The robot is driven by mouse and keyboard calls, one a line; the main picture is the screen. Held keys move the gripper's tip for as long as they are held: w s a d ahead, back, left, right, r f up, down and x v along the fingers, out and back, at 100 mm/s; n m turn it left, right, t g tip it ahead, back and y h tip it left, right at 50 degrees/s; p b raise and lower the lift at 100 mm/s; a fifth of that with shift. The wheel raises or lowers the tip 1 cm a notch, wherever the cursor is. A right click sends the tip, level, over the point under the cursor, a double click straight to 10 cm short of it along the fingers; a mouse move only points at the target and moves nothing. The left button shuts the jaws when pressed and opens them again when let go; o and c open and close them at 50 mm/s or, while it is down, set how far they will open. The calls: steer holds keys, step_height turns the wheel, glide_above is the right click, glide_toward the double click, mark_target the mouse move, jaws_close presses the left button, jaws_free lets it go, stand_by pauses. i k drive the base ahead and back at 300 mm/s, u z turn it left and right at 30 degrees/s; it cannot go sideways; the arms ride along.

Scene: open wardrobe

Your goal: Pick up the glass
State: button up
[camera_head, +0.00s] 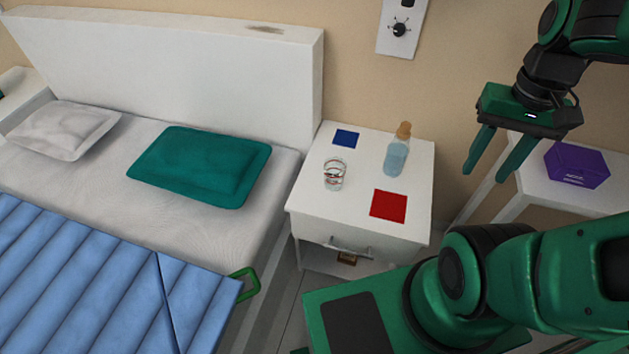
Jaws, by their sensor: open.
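A clear glass (334,174) with thin reddish bands stands upright on the white bedside table (312,221), left of the table top's middle. My gripper (489,166) hangs at the right with its two green fingers apart and pointing down. It is empty, well to the right of the glass and clear of the table. Nothing hides the glass.
A corked bottle (396,158) of bluish liquid stands right of the glass. A blue square (345,138) and a red square (388,206) lie flat on the table. A bed (118,187) is at left; a purple box (576,165) sits on a white stand at right.

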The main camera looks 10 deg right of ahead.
mark_target(335, 168)
steer(key=u, duration=2.45)
steer(key=k, duration=1.2)
steer(key=z, duration=1.65)
